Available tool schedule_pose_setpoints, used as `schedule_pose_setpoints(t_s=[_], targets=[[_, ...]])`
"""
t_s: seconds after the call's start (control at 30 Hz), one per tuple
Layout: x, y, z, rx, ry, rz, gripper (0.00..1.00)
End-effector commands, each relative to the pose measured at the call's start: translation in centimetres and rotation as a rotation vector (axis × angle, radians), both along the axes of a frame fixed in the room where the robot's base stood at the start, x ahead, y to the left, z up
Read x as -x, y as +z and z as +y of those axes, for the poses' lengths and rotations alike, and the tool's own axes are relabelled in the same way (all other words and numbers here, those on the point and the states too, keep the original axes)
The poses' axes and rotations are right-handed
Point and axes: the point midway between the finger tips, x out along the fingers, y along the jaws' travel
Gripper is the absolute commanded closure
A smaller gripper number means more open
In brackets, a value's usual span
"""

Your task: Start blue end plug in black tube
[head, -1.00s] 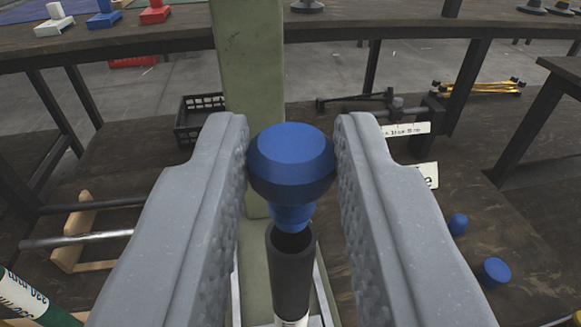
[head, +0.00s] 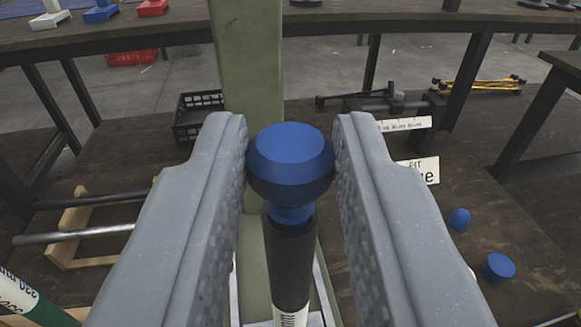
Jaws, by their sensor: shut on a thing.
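A blue end plug (head: 290,160) is held between the two grey fingers of my gripper (head: 290,165), in the middle of the head view. Its wide head is up and its narrower stem points down. The black tube (head: 291,262) stands upright just below, with a white label at its lower part. The lower stem of the plug meets the tube's top and covers most of the opening. I cannot tell how deep the stem sits in the tube.
A green post (head: 250,80) stands behind the tube. Two loose blue plugs (head: 497,267) lie at right on the dark bench. A black crate (head: 199,117) is at back left, a wooden rack with metal rods (head: 75,235) at left, and a dark clamp-like device (head: 395,105) at back right.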

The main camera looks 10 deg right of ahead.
Motion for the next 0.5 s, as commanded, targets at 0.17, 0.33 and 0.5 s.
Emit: schedule_pose_setpoints(t_s=[0.17,0.33,0.5], targets=[[0.00,-0.44,0.01,0.000,0.000,0.000,0.98],[0.01,-0.79,0.01,-0.001,0.000,0.000,0.98],[0.01,-0.89,0.00,0.000,0.000,0.001,0.63]])
